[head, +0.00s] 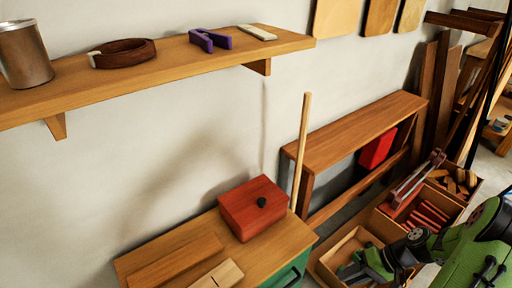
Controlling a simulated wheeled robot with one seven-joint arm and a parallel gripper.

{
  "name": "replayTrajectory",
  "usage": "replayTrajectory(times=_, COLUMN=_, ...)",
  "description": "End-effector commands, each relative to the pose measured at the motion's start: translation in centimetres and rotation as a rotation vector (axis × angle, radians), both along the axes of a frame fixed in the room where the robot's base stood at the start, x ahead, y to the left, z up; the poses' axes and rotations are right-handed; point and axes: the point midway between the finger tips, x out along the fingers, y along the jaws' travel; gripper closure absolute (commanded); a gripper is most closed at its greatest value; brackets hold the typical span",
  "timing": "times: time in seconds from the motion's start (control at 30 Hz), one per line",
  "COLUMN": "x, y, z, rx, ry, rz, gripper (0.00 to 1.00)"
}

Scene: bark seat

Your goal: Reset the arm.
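My arm, green and black, comes in from the lower right corner of the head view. My gripper (354,270) is at its end, low in the picture, in front of or over an open wooden crate (334,254). I cannot tell which. Its fingers are small and dark, and I cannot tell whether they are apart or together. I see nothing clearly held in it.
A wall shelf (170,69) holds a metal can (24,55), a brown ring (124,53) and a purple clamp (211,39). A red box (254,208) stands on a cabinet (136,262) left of my gripper. A wooden bench (365,130) and filled crates stand behind.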

Motion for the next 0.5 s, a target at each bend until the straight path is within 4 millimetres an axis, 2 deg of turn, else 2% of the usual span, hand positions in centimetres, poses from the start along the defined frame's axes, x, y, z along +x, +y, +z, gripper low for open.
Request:
replayTrajectory(times=0.03, x=0.4, y=0.6, z=2.6, rx=-0.084, ry=-0.004, rz=0.041, gripper=0.75)
replayTrajectory(times=0.17, x=0.5, y=2.4, z=8.5, rx=-0.284, ry=-0.020, rz=0.103, gripper=0.75)
replayTrajectory(times=0.27, x=-0.3, y=4.3, z=12.9, rx=-0.423, ry=-0.062, rz=0.127, gripper=0.75)
replayTrajectory(times=0.4, x=-2.5, y=7.1, z=18.4, rx=-0.589, ry=-0.158, rz=0.129, gripper=0.75)
replayTrajectory(times=0.5, x=-4.8, y=8.6, z=21.4, rx=-0.672, ry=-0.241, rz=0.110, gripper=0.75)
